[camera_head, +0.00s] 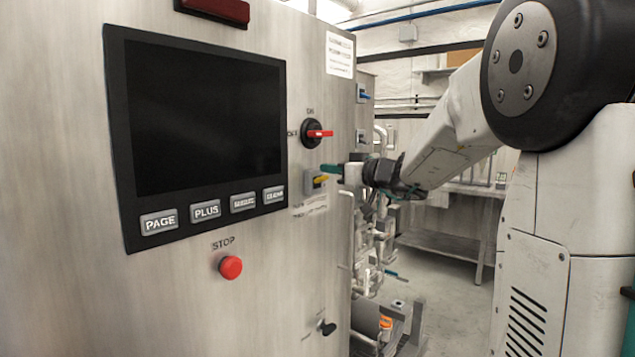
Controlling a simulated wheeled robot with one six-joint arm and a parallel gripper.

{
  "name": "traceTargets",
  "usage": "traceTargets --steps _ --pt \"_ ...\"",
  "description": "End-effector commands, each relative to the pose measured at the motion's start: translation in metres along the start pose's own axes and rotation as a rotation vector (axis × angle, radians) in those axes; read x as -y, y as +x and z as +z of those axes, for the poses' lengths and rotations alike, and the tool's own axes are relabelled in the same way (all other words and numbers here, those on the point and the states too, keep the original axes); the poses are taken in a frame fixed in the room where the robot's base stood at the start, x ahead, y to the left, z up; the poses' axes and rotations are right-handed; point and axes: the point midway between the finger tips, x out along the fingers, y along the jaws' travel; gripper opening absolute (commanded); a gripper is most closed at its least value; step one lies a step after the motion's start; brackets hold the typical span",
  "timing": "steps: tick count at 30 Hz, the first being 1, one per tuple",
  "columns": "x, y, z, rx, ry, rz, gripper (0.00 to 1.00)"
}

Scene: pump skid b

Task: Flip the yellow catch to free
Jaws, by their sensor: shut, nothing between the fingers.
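The fingers are shut and hold nothing. I cannot tell whether the fingertips touch the catch.
A red-handled rotary switch (318,133) sits just above my gripper. A dark screen panel (205,115) with several buttons is at the left. A red STOP button (231,267) and a black knob (327,328) are lower. Pipes (372,240) stand behind the cabinet's right edge.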

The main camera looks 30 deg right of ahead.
Motion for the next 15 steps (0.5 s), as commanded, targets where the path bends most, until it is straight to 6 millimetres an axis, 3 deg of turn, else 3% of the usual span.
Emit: traceTargets --steps 15 --pt "0.0001 0.0002 0.01 0.0 0.0 -0.001 0.0"
